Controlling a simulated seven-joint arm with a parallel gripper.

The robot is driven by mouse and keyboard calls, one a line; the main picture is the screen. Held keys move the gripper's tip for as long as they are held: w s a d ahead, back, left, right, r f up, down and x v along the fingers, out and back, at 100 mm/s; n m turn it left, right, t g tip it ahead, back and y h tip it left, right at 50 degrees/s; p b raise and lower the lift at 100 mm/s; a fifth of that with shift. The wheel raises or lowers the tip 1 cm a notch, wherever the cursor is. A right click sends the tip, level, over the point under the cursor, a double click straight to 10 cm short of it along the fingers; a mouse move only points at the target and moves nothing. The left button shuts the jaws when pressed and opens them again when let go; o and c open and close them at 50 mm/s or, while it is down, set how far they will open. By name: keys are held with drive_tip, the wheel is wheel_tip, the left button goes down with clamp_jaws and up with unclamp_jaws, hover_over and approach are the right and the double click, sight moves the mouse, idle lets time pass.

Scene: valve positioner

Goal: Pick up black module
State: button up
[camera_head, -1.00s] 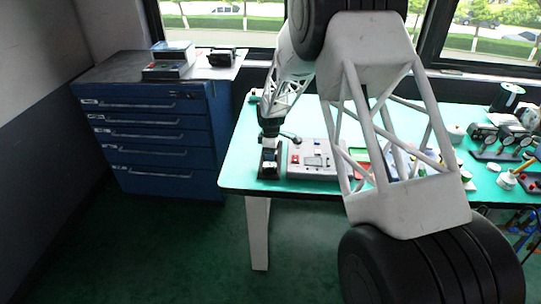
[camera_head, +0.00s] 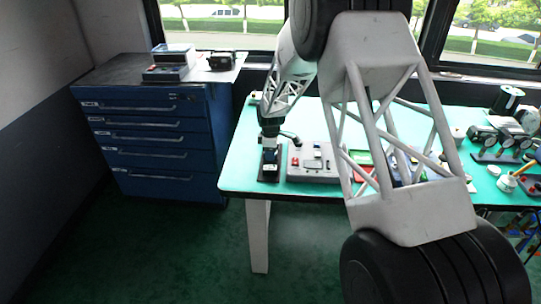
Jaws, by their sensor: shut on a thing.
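My gripper (camera_head: 270,146) points down over the left end of the green-topped table (camera_head: 237,172). Its fingers are small in this view and close around a small dark module (camera_head: 270,157). The module is at a black stand (camera_head: 268,176) near the table's front edge. I cannot tell whether the module touches the stand or is lifted a little from it. The fingers partly hide the module.
A grey control box (camera_head: 312,172) with a red switch stands right of the black stand. My arm hides part of the table's middle. Gauges (camera_head: 487,141) and other parts crowd the right end. A blue drawer cabinet (camera_head: 160,140) stands apart on the left.

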wheel_tip(320, 180, up, 2)
drive_tip(key=shift+r, duration=0.2)
drive_tip(key=s+d, duration=0.1)
drive_tip(key=s, duration=0.4)
drive_tip(key=s+d+r, duration=0.1)
drive_tip(key=s+d, duration=0.1)
drive_tip(key=s, duration=0.3)
drive_tip(key=s+d, duration=0.1)
drive_tip(key=s, duration=0.4)
drive_tip(key=shift+s+d+r, duration=0.15)
drive_tip(key=shift+d, duration=0.2)
drive_tip(key=shift+d, duration=0.1)
drive_tip(key=shift+w+d+r, duration=0.15)
drive_tip(key=shift+w+d, duration=0.3)
drive_tip(key=shift+d, duration=0.05)
drive_tip(key=w+d+r, duration=0.2)
drive_tip(key=w+d, duration=0.2)
drive_tip(key=d, duration=0.5)
drive_tip(key=w+d+r, duration=0.3)
drive_tip(key=w+d, duration=0.2)
drive_tip(key=d, duration=0.5)
drive_tip(key=shift+w+d, duration=0.2)
drive_tip(key=shift+d, duration=0.1)
drive_tip(key=shift+f, duration=0.15)
drive_tip(key=shift+f, duration=2.75)
